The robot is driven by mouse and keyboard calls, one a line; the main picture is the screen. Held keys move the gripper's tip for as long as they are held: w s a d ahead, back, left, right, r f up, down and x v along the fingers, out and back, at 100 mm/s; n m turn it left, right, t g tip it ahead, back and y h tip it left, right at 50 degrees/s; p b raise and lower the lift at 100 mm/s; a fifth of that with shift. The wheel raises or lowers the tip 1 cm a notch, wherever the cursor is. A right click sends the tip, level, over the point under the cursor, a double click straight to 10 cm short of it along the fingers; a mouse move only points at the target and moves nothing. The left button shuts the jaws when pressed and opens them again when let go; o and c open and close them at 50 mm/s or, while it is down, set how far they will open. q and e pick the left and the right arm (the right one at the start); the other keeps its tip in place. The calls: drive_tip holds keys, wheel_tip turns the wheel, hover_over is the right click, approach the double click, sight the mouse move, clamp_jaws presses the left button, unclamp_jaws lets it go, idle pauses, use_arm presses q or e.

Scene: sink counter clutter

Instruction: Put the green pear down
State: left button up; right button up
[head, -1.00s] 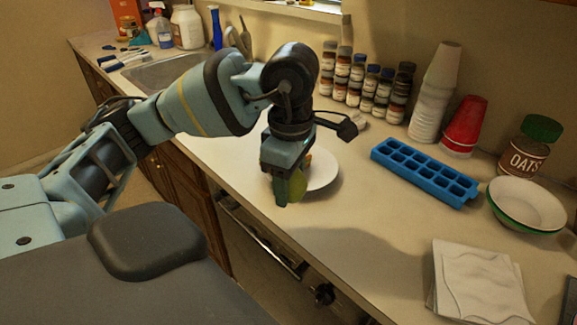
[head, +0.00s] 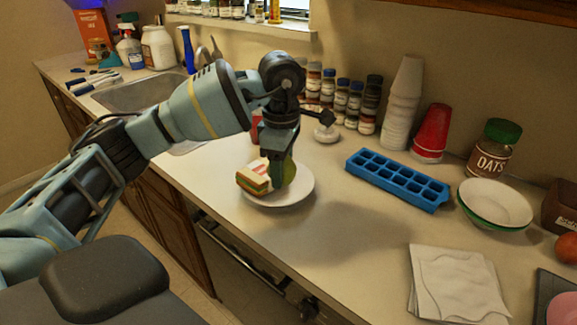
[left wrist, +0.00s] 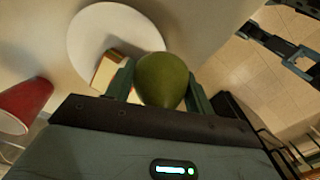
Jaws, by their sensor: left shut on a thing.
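The green pear (head: 289,171) is between the fingers of my left gripper (head: 279,183), which is shut on it. In the head view the gripper points down over the right part of a white plate (head: 296,196), and a finger hides part of the pear. The pear (left wrist: 162,80) shows plainly between both fingers in the left wrist view, with the plate (left wrist: 100,25) beyond it. I cannot tell whether the pear touches the plate. A sandwich (head: 253,178) lies on the plate's left part, close beside the gripper.
A blue ice tray (head: 398,180), a bowl (head: 495,204) and folded napkins (head: 455,285) are to the right. Spice jars (head: 342,98) and stacked cups (head: 404,105) stand behind. A red cup (left wrist: 22,105) shows in the left wrist view. Counter between plate and napkins is clear.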

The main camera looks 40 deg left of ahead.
use_arm(q)
drive_tip(key=shift+w+a+f, duration=0.1)
drive_tip(key=shift+w+a, duration=0.15)
drive_tip(key=shift+w, duration=0.5)
drive_tip(key=shift+w+a+f, duration=0.1)
drive_tip(key=shift+w+a, duration=0.2)
drive_tip(key=shift+w, duration=0.45)
drive_tip(key=shift+w+a+f, duration=0.1)
drive_tip(key=shift+w+a, duration=0.15)
drive_tip(key=shift+w, duration=0.5)
drive_tip(key=shift+w, duration=0.1)
drive_tip(key=shift+w+a+f, duration=0.1)
drive_tip(key=shift+f, duration=0.75)
drive_tip(key=shift+w+a+f, duration=0.1)
drive_tip(key=shift+f, duration=0.75)
drive_tip(key=shift+d+f, duration=0.1)
drive_tip(key=shift+f, duration=0.15)
drive_tip(key=o, duration=1.1)
drive_tip(key=shift+c, duration=0.2)
wheel_tip(320, 180, up, 12)
drive_tip(key=shift+r, duration=0.25)
